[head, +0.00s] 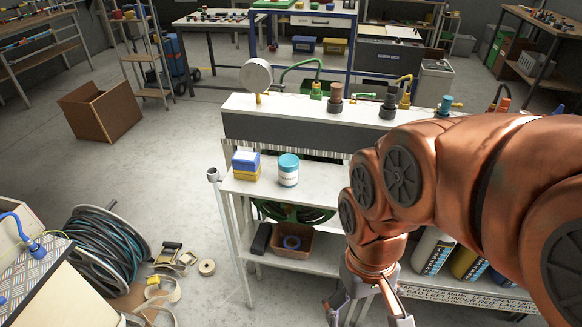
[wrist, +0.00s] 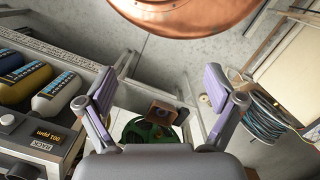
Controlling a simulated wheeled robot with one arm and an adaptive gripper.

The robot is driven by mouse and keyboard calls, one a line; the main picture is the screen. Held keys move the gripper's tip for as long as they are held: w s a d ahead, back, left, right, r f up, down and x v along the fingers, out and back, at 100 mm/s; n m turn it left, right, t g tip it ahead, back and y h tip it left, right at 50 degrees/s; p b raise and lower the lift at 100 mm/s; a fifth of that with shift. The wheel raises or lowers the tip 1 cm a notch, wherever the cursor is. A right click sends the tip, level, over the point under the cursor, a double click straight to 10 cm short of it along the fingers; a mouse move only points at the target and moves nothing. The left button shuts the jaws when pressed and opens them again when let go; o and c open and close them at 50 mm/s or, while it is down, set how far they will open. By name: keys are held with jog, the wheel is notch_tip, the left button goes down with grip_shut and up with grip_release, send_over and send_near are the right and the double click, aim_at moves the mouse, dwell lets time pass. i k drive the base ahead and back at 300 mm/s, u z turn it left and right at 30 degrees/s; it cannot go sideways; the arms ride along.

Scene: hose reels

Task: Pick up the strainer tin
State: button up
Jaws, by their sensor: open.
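A white tin with a teal lid (head: 288,170) stands upright on the white upper shelf of the cart in the head view. It looks like the strainer tin, but its label is too small to read. My gripper (head: 368,309) hangs in front of the cart, low and to the right of the tin, well apart from it. The wrist view shows its two fingers (wrist: 160,90) spread wide with nothing between them. I cannot make out the tin in the wrist view.
Blue and yellow boxes (head: 246,165) stand just left of the tin. A raised ledge (head: 300,128) with fittings runs behind it. Bottles (head: 432,252) stand on the lower shelf. A hose reel (head: 105,250) and straps lie on the floor at left.

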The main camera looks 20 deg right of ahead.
aim_at(289, 164)
jog(key=u, duration=3.05)
jog(key=k, duration=1.1)
jog(key=z, duration=0.9)
